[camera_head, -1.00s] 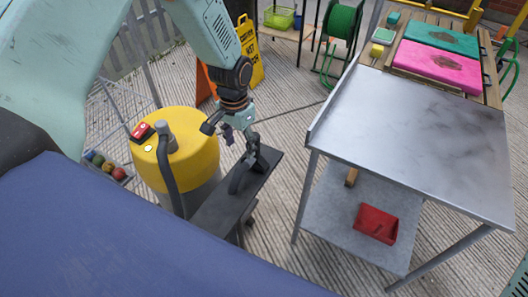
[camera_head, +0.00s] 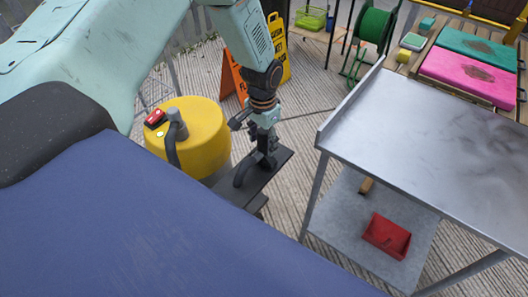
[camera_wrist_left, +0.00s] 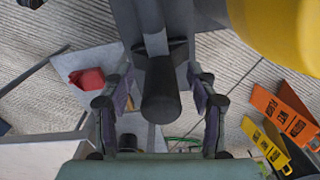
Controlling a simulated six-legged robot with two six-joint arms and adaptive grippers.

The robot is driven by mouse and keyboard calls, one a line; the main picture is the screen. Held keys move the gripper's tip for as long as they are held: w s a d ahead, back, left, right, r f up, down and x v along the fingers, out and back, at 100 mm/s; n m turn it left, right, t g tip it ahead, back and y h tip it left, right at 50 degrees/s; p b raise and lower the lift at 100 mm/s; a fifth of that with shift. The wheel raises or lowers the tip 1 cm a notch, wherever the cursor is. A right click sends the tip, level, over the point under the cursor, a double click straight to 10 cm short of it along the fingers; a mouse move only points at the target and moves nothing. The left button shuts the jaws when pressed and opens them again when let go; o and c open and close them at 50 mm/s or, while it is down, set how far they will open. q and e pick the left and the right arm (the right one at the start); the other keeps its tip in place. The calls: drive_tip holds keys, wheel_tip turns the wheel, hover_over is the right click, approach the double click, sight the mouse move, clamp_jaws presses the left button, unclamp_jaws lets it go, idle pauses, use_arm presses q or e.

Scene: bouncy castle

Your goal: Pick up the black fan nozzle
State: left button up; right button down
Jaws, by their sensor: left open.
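The black fan nozzle (camera_head: 243,173) appears as a dark, curved piece on a narrow dark bench (camera_head: 275,166). My left gripper (camera_head: 265,158) is above the bench, pointing down, close to the nozzle. In the left wrist view, a dark, round-ended piece that looks like the nozzle (camera_wrist_left: 160,98) lies between the two fingers of my open left gripper (camera_wrist_left: 160,108). Gaps show on both sides of it. Dark parts overlap in the head view, so its exact outline there is unclear. My right gripper is not in view.
A yellow drum-shaped vacuum (camera_head: 205,140) stands just left of the bench. A metal table (camera_head: 430,145) with a lower shelf holding a red tray (camera_head: 387,236) stands to the right. Orange and yellow floor signs (camera_head: 279,45) stand behind. A blue surface (camera_head: 130,225) fills the foreground.

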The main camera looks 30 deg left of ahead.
use_arm(q)
drive_tip(key=shift+a+f, duration=0.25)
drive_tip(key=shift+f, duration=0.5)
drive_tip(key=shift+d+r, duration=0.3)
drive_tip(key=shift+d, duration=0.05)
drive_tip(key=shift+c, duration=0.4)
drive_tip(key=shift+a+f, duration=0.2)
drive_tip(key=shift+a, duration=0.05)
drive_tip(key=c, duration=0.5)
drive_tip(key=shift+d+r, duration=0.15)
drive_tip(key=shift+d, duration=0.05)
drive_tip(key=c, duration=0.6)
drive_tip(key=shift+a, duration=0.1)
